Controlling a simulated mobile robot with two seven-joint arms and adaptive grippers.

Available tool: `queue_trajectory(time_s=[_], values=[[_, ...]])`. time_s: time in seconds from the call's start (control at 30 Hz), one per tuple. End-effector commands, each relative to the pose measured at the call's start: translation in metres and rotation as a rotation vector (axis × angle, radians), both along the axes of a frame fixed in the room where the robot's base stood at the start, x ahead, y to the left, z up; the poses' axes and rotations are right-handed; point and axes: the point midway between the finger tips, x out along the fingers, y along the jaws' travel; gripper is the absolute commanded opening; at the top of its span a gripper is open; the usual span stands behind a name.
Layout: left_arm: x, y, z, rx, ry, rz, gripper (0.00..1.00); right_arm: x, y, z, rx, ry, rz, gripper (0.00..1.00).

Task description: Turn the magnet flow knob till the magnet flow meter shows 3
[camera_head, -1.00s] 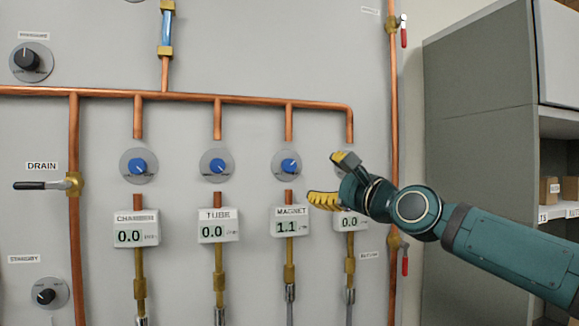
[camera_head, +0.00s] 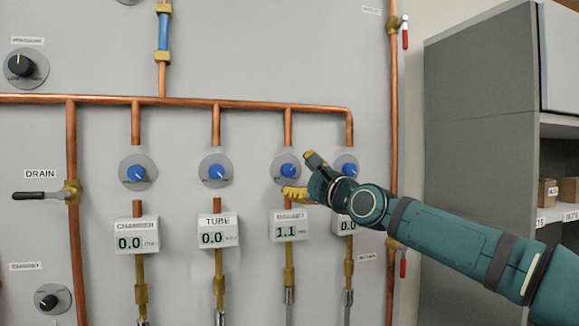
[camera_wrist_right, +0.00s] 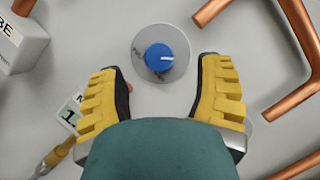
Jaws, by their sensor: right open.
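The magnet flow knob (camera_head: 289,170) is blue on a round grey plate, above the magnet flow meter (camera_head: 289,226), which reads 1.1. In the right wrist view the blue knob (camera_wrist_right: 159,57) sits beyond the fingertips, roughly centred between them, with a white pointer mark. My right gripper (camera_head: 303,174) is open with yellow fingers, just right of the knob in the head view. In the right wrist view the open right gripper (camera_wrist_right: 166,80) has nothing between its fingers. My left gripper is not in view.
Similar knobs for chamber (camera_head: 138,173) and tube (camera_head: 215,170) are to the left, with meters reading 0.0. Another knob (camera_head: 348,170) lies close right of my gripper. A copper pipe (camera_head: 240,103) runs above. A grey cabinet (camera_head: 480,140) stands at the right.

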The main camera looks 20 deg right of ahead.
Motion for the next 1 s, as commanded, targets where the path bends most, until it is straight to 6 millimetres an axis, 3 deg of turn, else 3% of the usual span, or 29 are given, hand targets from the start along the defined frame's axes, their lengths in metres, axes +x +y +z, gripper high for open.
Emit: queue_trajectory(time_s=[0.4, 0.9, 1.0], values=[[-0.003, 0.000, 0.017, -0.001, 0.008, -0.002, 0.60, 0.031, 0.013, 0.008, -0.001, 0.000, 0.003, 0.66], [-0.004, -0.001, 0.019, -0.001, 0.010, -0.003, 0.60, 0.038, 0.016, 0.008, -0.003, 0.001, 0.001, 0.68], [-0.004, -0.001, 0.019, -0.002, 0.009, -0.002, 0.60, 0.038, 0.016, 0.008, -0.003, 0.001, 0.001, 0.33]])
